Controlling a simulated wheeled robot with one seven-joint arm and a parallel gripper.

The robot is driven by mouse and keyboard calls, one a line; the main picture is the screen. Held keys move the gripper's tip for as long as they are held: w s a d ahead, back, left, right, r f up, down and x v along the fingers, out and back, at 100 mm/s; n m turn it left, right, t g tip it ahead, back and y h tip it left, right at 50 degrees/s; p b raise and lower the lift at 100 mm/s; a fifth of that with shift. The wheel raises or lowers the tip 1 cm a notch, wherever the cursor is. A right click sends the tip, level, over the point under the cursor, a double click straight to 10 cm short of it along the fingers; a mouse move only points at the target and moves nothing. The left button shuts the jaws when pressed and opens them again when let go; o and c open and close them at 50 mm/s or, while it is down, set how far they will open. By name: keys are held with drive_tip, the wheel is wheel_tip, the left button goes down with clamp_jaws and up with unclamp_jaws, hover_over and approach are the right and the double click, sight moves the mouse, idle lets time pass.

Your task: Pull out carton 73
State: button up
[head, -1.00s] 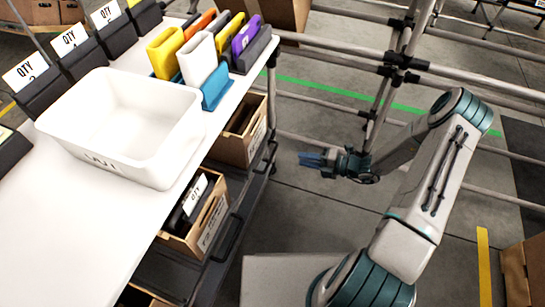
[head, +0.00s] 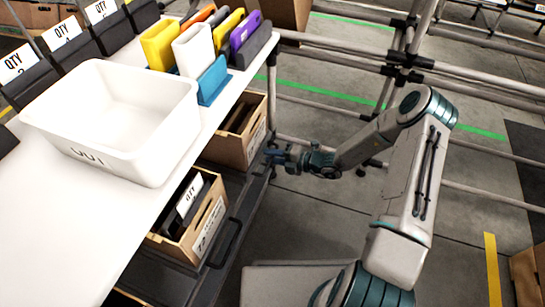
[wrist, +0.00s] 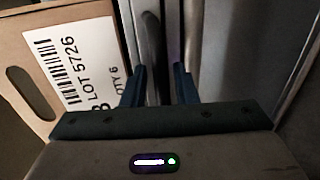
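Two brown cartons stand tilted under the white worktop: an upper carton (head: 242,148) and a lower carton (head: 200,232). I cannot read the number 73 on either. In the wrist view a carton (wrist: 18,50) with a white label (wrist: 75,58) stands at left. The label reads "LOT 5726" and "QTY 6"; a large character below is partly hidden by my gripper. My gripper (head: 275,152) is beside the upper carton at the rack's front edge. In the wrist view its two blue fingers (wrist: 159,82) are apart, with a dark upright handle bar (wrist: 151,45) ahead between them.
A white bin (head: 115,120) stands on the worktop (head: 60,220). Coloured flat items (head: 195,48) stand behind it. A black handle (head: 228,243) is on the rack beside the lower carton. Grey pipe rails (head: 470,70) run behind my arm.

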clamp_jaws()
drive_tip(key=shift+d, duration=0.15)
